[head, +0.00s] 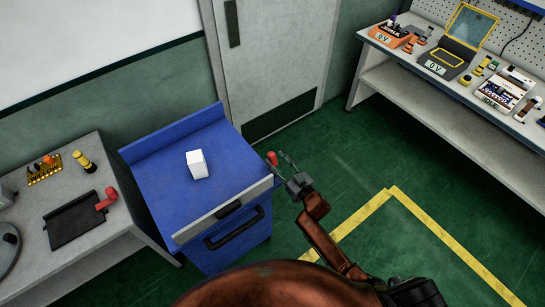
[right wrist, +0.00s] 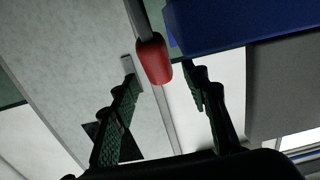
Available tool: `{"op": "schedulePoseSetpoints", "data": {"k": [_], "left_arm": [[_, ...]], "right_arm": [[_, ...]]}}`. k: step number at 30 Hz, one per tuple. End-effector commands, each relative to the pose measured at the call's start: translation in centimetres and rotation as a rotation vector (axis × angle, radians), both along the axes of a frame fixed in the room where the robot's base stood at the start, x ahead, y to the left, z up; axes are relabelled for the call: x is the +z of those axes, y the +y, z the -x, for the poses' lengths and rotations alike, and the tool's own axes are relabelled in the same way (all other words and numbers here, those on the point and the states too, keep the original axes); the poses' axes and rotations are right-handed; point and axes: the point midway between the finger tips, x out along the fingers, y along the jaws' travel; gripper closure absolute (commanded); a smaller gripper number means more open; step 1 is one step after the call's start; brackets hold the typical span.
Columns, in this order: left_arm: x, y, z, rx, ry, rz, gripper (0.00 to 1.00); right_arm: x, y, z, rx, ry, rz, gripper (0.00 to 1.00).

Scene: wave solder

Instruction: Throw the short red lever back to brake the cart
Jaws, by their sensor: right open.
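The short red lever (head: 272,158) shows at the right side of the blue cart (head: 160,175), near its back right corner. In the right wrist view its red grip (right wrist: 154,62) sits on a grey shaft, just beyond and between my fingertips. My right gripper (head: 281,163) is open and empty beside the cart, with its fingers pointing at the lever. In the right wrist view the two dark fingers (right wrist: 163,85) are spread apart. I cannot tell whether either finger touches the grip. My left gripper is not in view.
A white block (head: 197,164) stands on the cart, which has a black front handle (head: 234,229). A grey bench (head: 105,250) with a black tray and another red handle (head: 107,199) is at the left. A workbench (head: 440,125) is at the right. Green floor lies clear between.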

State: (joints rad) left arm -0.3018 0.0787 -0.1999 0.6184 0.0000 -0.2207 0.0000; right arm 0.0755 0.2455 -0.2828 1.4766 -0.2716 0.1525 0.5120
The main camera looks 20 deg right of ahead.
Motion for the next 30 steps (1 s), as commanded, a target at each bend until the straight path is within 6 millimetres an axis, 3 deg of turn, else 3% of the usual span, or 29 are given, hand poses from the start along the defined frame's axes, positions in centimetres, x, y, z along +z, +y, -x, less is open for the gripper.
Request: {"op": "schedulePoseSetpoints", "data": {"k": [6, 17, 30], "left_arm": [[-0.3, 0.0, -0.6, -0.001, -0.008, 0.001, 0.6], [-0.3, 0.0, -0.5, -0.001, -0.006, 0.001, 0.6], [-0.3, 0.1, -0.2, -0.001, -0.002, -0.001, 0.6]], "right_arm": [[0.0, 0.9, -2.3, 0.0, 0.0, 0.0, 0.58], [0.0, 1.0, -2.7, -0.001, 0.001, 0.0, 0.59], [0.0, 1.0, -2.7, -0.001, 0.001, 0.0, 0.89]]}}
